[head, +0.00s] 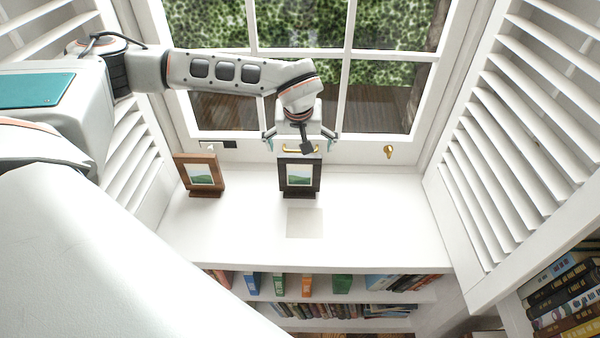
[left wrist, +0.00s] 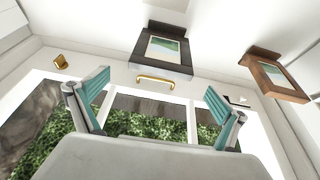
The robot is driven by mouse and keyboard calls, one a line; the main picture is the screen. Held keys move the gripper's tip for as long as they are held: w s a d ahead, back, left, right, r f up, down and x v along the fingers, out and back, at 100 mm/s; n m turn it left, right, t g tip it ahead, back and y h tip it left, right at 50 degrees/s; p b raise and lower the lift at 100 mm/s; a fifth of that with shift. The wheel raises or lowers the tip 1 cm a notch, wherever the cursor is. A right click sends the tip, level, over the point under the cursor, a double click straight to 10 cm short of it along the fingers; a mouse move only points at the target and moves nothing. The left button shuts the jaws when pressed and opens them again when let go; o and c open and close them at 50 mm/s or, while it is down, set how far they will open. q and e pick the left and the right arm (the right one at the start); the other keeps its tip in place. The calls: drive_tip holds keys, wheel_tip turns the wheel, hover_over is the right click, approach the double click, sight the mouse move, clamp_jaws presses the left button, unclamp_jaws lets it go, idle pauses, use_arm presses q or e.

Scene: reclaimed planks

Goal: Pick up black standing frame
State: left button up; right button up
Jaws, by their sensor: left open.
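The black standing frame (head: 299,175) stands upright on the white window shelf, with a small landscape picture in it. In the left wrist view the black frame (left wrist: 160,50) is upside down at the top middle, beyond the fingertips. My left gripper (head: 301,140) is open and empty, above and behind the black frame, close to the window. Its two teal-padded fingers (left wrist: 157,95) are spread wide in the left wrist view, with the frame apart from them. My right gripper is in neither view.
A brown wooden frame (head: 200,174) stands to the left on the same shelf (head: 380,210). A pale square (head: 304,222) lies in front of the black frame. Brass window handles (head: 389,151) and louvred shutters (head: 500,130) are nearby. Books fill the shelves below. The shelf's right side is clear.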

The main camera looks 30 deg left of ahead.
sight(300, 155)
use_arm(q)
drive_tip(key=shift+a+x, duration=0.2)
drive_tip(key=shift+x, duration=1.7)
drive_tip(key=shift+a+x, duration=0.15)
drive_tip(key=shift+x, duration=1.7)
drive_tip(key=shift+w+r, duration=0.1)
drive_tip(key=shift+w, duration=0.1)
drive_tip(key=c, duration=1.4)
drive_tip(key=shift+c, duration=0.6)
drive_tip(key=shift+r, duration=0.15)
